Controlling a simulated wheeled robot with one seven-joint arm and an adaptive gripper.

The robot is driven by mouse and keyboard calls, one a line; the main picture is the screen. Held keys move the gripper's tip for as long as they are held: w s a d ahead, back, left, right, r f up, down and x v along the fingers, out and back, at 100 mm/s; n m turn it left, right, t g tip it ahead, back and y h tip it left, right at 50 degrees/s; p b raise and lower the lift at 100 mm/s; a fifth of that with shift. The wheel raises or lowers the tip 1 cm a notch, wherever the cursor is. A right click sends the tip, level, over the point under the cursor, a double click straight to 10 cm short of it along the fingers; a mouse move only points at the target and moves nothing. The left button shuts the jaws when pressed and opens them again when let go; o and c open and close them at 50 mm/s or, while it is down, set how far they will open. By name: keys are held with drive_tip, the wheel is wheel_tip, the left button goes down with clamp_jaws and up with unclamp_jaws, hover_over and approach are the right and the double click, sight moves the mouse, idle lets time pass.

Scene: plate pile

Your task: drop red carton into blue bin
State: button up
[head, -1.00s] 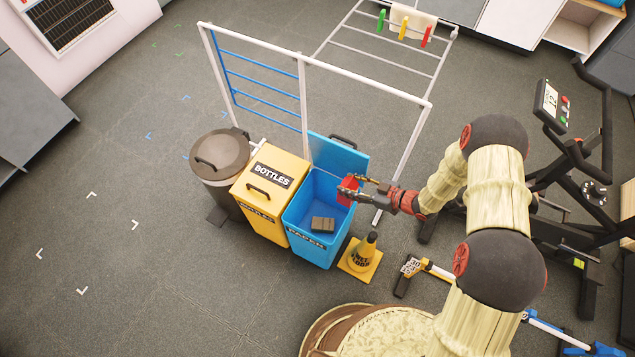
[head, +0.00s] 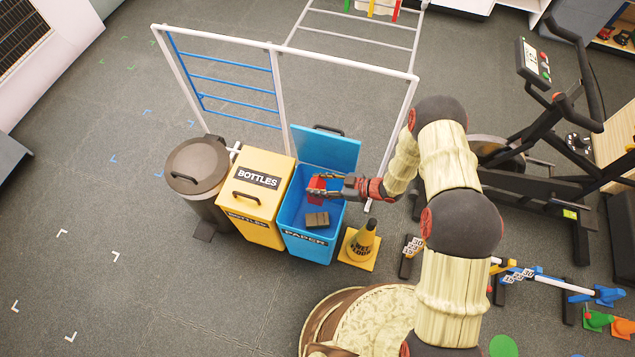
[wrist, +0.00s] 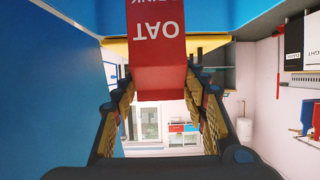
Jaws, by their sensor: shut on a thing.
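The red carton (head: 317,187) is between the fingers of my gripper (head: 322,187), at the mouth of the blue bin (head: 312,246). In the wrist view the red carton (wrist: 158,50) shows white lettering, upside down, and my gripper (wrist: 160,100) is shut on it. The blue bin is labelled PAPER, and its lid (head: 326,150) stands open at the back. A dark brown block (head: 317,219) is inside the bin. In the head view I cannot tell how far the carton is below the rim.
A yellow BOTTLES bin (head: 257,200) with a shut lid and a dark round bin (head: 198,170) stand left of the blue bin. A yellow wet-floor cone (head: 361,245) stands at its right. Floor at left is clear.

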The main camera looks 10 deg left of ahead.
wheel_tip(320, 180, down, 2)
drive_tip(key=shift+b, duration=0.4)
drive_tip(key=o, duration=1.1)
drive_tip(key=shift+o, duration=0.2)
drive_tip(key=shift+d, duration=0.1)
drive_tip(key=v, duration=1.2)
